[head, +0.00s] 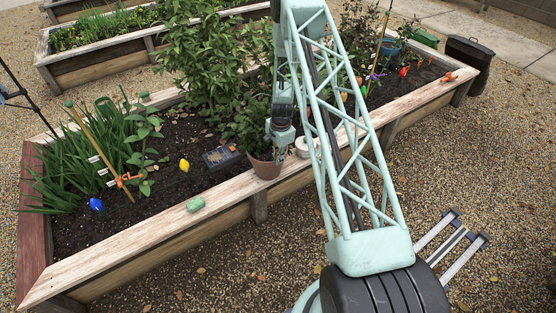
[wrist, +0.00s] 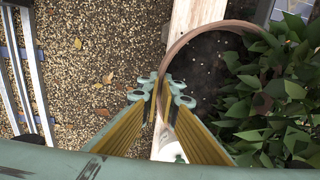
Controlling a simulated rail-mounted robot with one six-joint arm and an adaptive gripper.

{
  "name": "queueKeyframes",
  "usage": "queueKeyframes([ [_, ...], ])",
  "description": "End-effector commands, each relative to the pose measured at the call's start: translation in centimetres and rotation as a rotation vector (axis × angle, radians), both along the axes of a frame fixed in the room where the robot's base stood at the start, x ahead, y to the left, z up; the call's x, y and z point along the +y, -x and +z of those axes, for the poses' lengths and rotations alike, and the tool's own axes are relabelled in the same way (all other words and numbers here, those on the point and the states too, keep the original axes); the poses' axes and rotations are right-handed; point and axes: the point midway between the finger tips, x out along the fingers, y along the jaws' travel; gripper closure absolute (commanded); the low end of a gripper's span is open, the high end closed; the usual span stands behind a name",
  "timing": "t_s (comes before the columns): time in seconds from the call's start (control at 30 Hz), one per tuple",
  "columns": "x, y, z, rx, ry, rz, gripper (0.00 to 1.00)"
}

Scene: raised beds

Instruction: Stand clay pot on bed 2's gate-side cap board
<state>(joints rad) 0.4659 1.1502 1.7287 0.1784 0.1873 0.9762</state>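The clay pot (head: 264,169) is terracotta with a leafy green plant in it. My gripper (head: 279,152) is at the pot's right side. In the wrist view my gripper's fingers (wrist: 165,88) are close together on either side of the pot's rim (wrist: 205,27), with the wall between them. Dark soil and leaves show inside the rim. The board passes beneath the pot.
A white round thing (head: 306,147) stands on the board just right of the pot. A dark box (head: 221,157) and a yellow marker (head: 184,165) are in the soil. Gravel (head: 190,285) in front is open.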

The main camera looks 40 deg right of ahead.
Motion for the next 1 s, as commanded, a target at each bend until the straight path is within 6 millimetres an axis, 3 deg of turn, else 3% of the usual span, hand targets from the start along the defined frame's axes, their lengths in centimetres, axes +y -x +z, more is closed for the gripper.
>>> queueKeyframes([
  [0.1,-0.1,-0.1,-0.1,-0.003,0.001,0.0,1.0],
  [0.27,0.0,0.0,-0.2,0.0,0.0,0.0,0.83],
  [0.73,0.0,0.0,0.1,0.0,0.0,0.0,0.83],
  [1.0,0.0,0.2,1.9,0.001,0.0,0.0,0.83],
])
